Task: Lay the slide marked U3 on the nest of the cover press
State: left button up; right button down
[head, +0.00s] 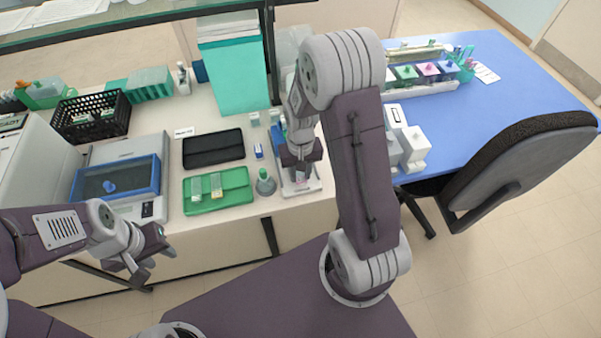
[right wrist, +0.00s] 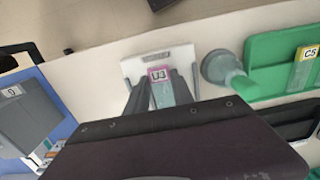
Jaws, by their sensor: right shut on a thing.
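The slide marked U3 (right wrist: 158,75), clear with a pink label end, is between the fingers of my right gripper (right wrist: 165,92) in the right wrist view. In the head view my right gripper (head: 300,166) points down over the white base of the cover press (head: 314,185). The press base also shows in the right wrist view (right wrist: 134,68), under the labelled end of the slide. I cannot tell whether the slide touches the nest, which is hidden by slide and gripper. My left gripper (head: 153,259) is open and empty in front of the bench.
A green slide folder (head: 240,199) holding slides lies left of the press, with a grey bottle (head: 265,184) between them. A black folder (head: 230,148) lies behind. A blue table (head: 475,115) with stain jars stands at right, with a chair (head: 520,160) before it.

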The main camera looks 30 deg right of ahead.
jog(key=shift+s+a+f, duration=0.1)
jog(key=shift+s+f, duration=0.35)
jog(key=c, duration=1)
grip_release()
jog(key=r, duration=0.2)
jog(key=w+r, duration=0.1)
jog(key=r, duration=0.1)
jog(key=shift+w, duration=0.1)
jog(key=r, duration=0.6)
jog(key=shift+s, duration=0.25)
jog(key=shift+s, duration=0.1)
